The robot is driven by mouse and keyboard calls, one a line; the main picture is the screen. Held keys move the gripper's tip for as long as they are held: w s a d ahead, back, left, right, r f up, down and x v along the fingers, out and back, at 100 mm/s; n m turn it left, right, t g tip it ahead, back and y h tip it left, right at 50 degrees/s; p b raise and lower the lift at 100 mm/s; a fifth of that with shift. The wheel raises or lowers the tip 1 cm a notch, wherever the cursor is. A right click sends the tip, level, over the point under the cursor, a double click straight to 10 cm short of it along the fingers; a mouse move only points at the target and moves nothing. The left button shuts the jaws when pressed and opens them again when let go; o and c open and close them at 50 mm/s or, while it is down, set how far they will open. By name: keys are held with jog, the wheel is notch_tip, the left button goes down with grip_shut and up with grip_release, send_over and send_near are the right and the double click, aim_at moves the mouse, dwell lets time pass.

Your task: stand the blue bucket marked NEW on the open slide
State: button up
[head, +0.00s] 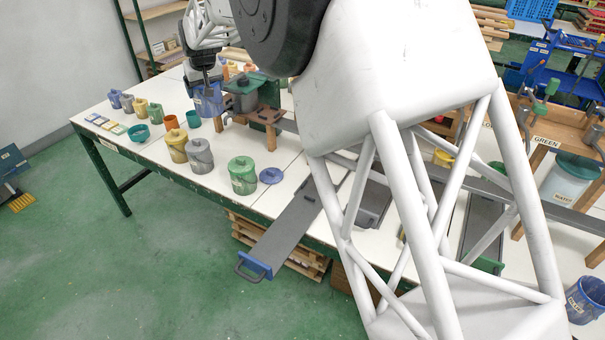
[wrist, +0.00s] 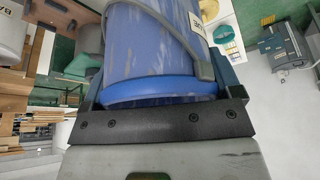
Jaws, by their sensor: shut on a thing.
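My gripper (head: 207,84) is at the back left of the table in the head view, shut on a blue bucket (head: 210,103). In the wrist view the blue bucket (wrist: 150,55) fills the space between the two fingers, with a pale label (wrist: 198,22) at its right side, only partly legible. The bucket's lower end is hidden in part by other things in the head view, so I cannot tell whether it touches the table. The open slide (head: 293,222) is a long grey plate with a blue front and handle, pulled out past the table's front edge. Its visible top is bare.
A green bucket (head: 243,176), a grey bucket (head: 199,156) and a yellow bucket (head: 176,146) stand left of the slide. A blue lid (head: 271,176) lies beside it. A wooden stand with a grey-green pot (head: 242,96) is just right of the held bucket. My arm hides the table's middle.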

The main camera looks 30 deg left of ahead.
jog(key=s+d+f+m, duration=0.1)
jog(key=d+f, duration=0.6)
jog(key=d, duration=0.7)
jog(key=s+d+f+m, duration=0.1)
jog(key=d+f, duration=0.6)
jog(key=d, duration=0.7)
jog(key=d+f+m+t, duration=0.1)
jog(key=d+f, duration=0.6)
jog(key=d, duration=0.8)
jog(key=shift+s+h, duration=0.4)
jog(key=shift+w, duration=0.1)
jog(key=w+a+f, duration=0.1)
jog(key=w+a, duration=0.9)
jog(key=w, duration=0.2)
jog(key=shift+w+f, duration=0.2)
jog(key=shift+f, duration=0.05)
jog(key=shift+f, duration=1.8)
jog(key=shift+f, duration=0.1)
